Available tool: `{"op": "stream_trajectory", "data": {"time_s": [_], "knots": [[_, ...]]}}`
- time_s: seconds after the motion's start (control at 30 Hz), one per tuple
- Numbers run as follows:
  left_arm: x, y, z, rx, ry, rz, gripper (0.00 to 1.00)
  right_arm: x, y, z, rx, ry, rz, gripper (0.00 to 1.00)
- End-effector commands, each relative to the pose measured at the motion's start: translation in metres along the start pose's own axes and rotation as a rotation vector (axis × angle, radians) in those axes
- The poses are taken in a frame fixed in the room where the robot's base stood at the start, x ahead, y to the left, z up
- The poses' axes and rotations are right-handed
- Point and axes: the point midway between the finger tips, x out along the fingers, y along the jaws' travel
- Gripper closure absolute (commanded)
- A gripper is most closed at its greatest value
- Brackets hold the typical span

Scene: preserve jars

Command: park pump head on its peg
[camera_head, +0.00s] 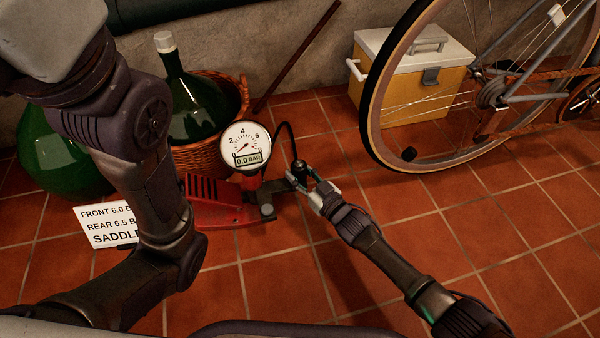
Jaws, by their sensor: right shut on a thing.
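The pump head (300,167) is a small black piece on the end of a dark curved hose (287,130). My right gripper (311,187) is shut on it, just right of the red foot pump (218,210). The pump's round white gauge (245,146) reads 0.0 BAR. A dark grey bracket (281,186) reaches from the pump towards the pump head. The peg is not clear to make out, and I cannot tell whether the head touches it. My left arm crosses the left side, partly in front of the pump; its gripper is not in view.
A bicycle wheel (373,112) and a yellow cool box (392,92) stand at the upper right. A wicker basket (195,153) with a green demijohn (196,105) stands behind the pump. A white sign (95,220) lies left. Tiled floor at the lower right is clear.

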Motion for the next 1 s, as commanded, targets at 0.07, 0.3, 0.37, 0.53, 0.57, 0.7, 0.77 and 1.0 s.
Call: {"op": "stream_trajectory", "data": {"time_s": [0.07,0.3,0.37,0.53,0.57,0.7,0.77,1.0], "knots": [[0.000,0.000,0.000,0.000,0.000,0.000,1.00,0.000,0.000,0.001,0.000,0.000,0.000,0.89],[0.000,0.000,0.000,0.000,0.000,0.000,1.00,0.001,0.000,0.006,0.000,-0.001,0.000,0.89],[0.000,0.000,0.000,0.000,0.000,0.000,1.00,0.000,0.000,0.006,0.000,-0.001,0.000,0.89],[0.000,0.000,0.000,0.000,0.000,0.000,1.00,0.000,0.000,0.007,0.000,-0.002,0.000,0.37],[0.000,0.000,0.000,0.000,0.000,0.000,1.00,0.000,0.000,0.006,0.000,-0.002,0.000,0.32],[0.000,0.000,0.000,0.000,0.000,0.000,1.00,0.000,0.000,0.006,0.000,-0.001,0.000,0.31],[0.000,0.000,0.000,0.000,0.000,0.000,1.00,0.000,0.000,0.006,0.000,-0.001,0.000,0.31],[-0.001,-0.001,0.001,0.000,-0.003,-0.003,1.00,-0.011,0.000,0.008,0.001,-0.002,0.001,0.31]]}}
